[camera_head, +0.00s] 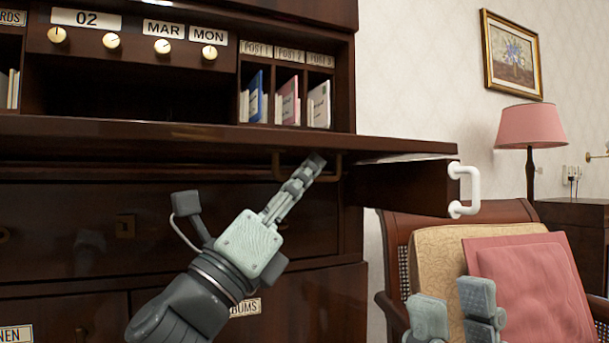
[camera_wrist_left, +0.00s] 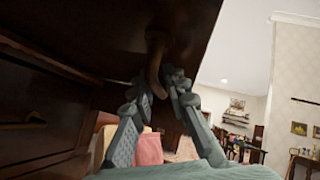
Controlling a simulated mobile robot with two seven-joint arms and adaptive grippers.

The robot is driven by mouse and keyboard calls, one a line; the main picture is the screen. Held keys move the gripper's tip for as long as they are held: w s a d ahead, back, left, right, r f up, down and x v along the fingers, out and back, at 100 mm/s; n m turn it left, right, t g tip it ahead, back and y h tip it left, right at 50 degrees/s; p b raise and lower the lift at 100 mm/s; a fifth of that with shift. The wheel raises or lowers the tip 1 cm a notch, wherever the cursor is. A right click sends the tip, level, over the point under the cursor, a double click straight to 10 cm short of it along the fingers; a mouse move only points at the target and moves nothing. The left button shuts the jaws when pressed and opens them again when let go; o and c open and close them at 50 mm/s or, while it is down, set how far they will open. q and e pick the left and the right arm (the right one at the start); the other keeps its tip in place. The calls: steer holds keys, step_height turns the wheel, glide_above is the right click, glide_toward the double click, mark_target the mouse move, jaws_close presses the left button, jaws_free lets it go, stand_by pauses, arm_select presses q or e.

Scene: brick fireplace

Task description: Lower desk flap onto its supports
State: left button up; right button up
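The dark wooden desk flap (camera_head: 200,132) is swung out and looks roughly level, seen nearly edge-on in the head view. A brown bar handle (camera_head: 338,166) hangs under it and also shows in the left wrist view (camera_wrist_left: 154,62). My left gripper (camera_head: 316,163) is at this handle, its fingers closed around it in the left wrist view (camera_wrist_left: 165,85). A pulled-out dark support (camera_head: 400,187) with a white handle (camera_head: 473,190) lies under the flap's right end. I cannot tell whether they touch. My right gripper (camera_head: 455,305) is open and empty, low at the right.
An armchair (camera_head: 398,230) with a pink cushion (camera_head: 532,285) stands right of the desk, behind my right gripper. A pink lamp (camera_head: 531,127) stands farther back. Pigeonholes with letters (camera_head: 288,100) and dials (camera_head: 110,41) are above the flap.

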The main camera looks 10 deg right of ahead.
arm_select(q)
steer(key=shift+o, duration=0.8)
steer(key=shift+r, duration=0.15)
steer(key=shift+a, duration=0.1)
steer(key=shift+s+a+f, duration=0.1)
steer(key=shift+a+f, duration=0.05)
steer(key=shift+f, duration=0.1)
steer(key=v, duration=1.1)
steer(key=shift+s+f, duration=0.2)
steer(key=shift+s, duration=0.05)
